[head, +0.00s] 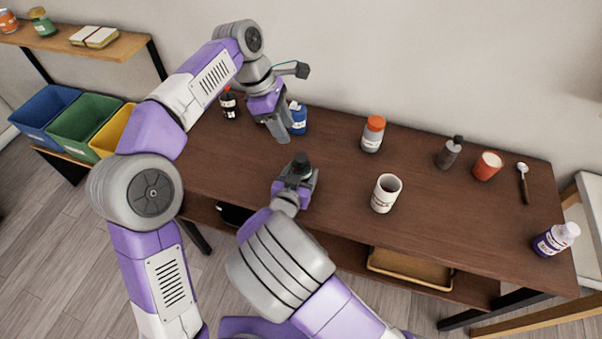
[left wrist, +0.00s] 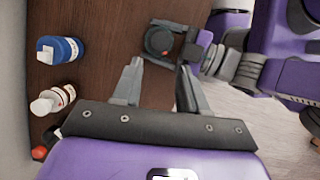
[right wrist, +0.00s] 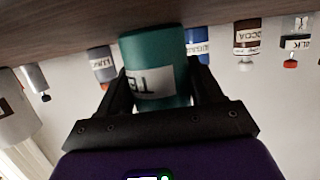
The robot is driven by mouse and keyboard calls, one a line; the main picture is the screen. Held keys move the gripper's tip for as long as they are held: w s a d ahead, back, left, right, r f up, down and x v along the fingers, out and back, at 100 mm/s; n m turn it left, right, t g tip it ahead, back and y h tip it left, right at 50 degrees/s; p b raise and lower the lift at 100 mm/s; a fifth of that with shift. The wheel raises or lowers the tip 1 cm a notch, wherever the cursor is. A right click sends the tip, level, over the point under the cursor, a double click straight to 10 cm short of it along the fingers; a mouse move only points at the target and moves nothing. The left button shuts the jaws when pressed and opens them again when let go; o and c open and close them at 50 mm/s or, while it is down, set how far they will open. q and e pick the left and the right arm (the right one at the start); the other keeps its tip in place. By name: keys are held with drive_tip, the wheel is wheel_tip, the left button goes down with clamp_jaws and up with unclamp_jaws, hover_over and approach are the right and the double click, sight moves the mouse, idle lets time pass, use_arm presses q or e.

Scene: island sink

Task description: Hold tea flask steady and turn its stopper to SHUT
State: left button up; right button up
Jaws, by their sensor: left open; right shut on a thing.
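The teal tea flask (right wrist: 155,65) stands on the table between the fingers of my right gripper (right wrist: 160,88), which is shut on its body. Part of its label shows upside down in the right wrist view. In the head view, its dark stopper (head: 300,161) shows above my right gripper (head: 297,180), which hides most of the body. In the left wrist view the round stopper (left wrist: 159,39) shows from above; I cannot read its setting. My left gripper (head: 280,135) is open and empty, above and behind the flask. The stopper lies beyond its fingertips (left wrist: 160,64), apart from them.
A blue bottle (head: 298,119) and a dark bottle (head: 229,104) stand close to my left gripper. A white mug (head: 384,197) and an orange-lidded jar (head: 372,138) stand to the right. A grey bottle, red cup, spoon and purple bottle (head: 550,241) are farther right.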

sight(301, 157)
idle(0.3)
use_arm(q)
drive_tip(key=o, duration=0.4)
drive_tip(key=d+f+n, duration=0.1)
drive_tip(key=f+n, duration=0.2)
drive_tip(key=n, duration=0.8)
drive_tip(key=d+f+n, duration=0.1)
drive_tip(key=f+n, duration=0.2)
drive_tip(key=n, duration=0.9)
drive_tip(key=d+f+n, duration=0.1)
drive_tip(key=f+n, duration=0.2)
drive_tip(key=n, duration=0.8)
drive_tip(key=shift+s+d+g, duration=0.25)
drive_tip(key=shift+g, duration=0.15)
drive_tip(key=shift+c, duration=0.2)
